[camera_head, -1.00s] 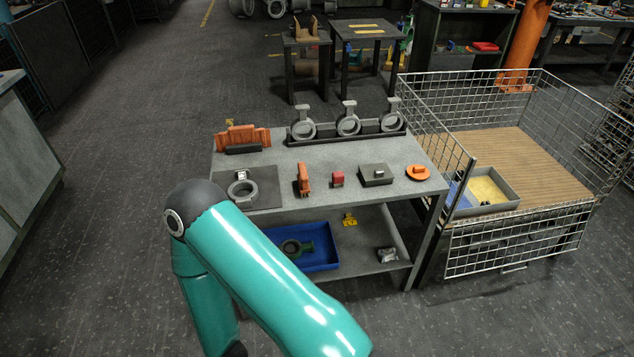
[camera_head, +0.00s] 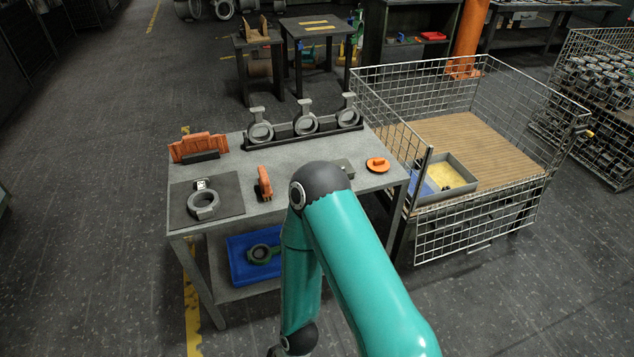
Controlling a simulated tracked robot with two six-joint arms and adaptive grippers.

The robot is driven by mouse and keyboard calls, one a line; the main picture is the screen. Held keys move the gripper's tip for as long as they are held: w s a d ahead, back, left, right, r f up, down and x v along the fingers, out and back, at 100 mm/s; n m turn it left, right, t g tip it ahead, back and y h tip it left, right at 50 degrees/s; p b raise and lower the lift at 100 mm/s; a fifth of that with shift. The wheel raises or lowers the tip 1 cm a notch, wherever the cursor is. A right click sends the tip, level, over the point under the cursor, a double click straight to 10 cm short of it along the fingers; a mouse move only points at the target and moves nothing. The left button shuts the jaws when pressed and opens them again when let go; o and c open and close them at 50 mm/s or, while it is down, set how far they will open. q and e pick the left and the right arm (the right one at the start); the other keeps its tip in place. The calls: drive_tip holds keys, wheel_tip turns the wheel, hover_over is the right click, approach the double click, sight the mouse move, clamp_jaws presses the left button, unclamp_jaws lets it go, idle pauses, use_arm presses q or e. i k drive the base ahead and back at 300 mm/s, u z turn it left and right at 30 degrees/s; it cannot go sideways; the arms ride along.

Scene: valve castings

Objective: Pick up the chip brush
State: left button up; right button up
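I cannot pick out the chip brush with certainty. A small upright orange item (camera_head: 264,183) stands on the grey workbench (camera_head: 285,160), left of my raised arm; I cannot tell what it is. An orange round piece (camera_head: 377,164) lies at the bench's right end. A grey block (camera_head: 345,167) is partly hidden behind my arm's elbow. One teal arm of mine rises from the bottom right, bends over the bench's front edge and runs down out of the picture. Neither gripper shows.
A dark mat (camera_head: 230,190) bears a grey ring casting (camera_head: 203,205). Castings stand in a black rack (camera_head: 306,133) behind, beside an orange holder (camera_head: 198,147). A blue tray (camera_head: 238,270) sits on the lower shelf. A wire-mesh crate (camera_head: 470,225) stands right. Floor at left is clear.

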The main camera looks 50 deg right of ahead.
sight(264, 181)
drive_tip(key=z, duration=0.35)
drive_tip(key=i, duration=1.05)
